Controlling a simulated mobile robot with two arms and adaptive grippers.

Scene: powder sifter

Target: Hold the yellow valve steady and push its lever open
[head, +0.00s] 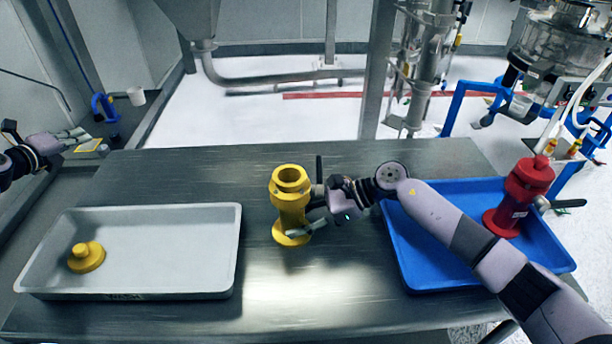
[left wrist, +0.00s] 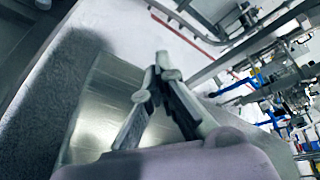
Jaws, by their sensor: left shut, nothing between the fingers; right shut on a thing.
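The yellow valve (head: 291,203) stands upright on the metal table between the two trays. Its dark lever (head: 319,169) points up on the valve's right side. My right gripper (head: 308,219) comes in from the right and is shut on the valve's body. Its fingers partly hide the lower body. My left gripper (head: 82,138) is at the far left, past the table's edge and well away from the valve. It also shows in the left wrist view (left wrist: 160,70), where its fingertips meet with nothing between them.
A grey tray (head: 170,215) on the left holds a yellow cap (head: 86,257). A blue tray (head: 420,262) on the right holds a red valve (head: 519,195) with a dark lever. My right arm crosses above the blue tray. The table's back middle is clear.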

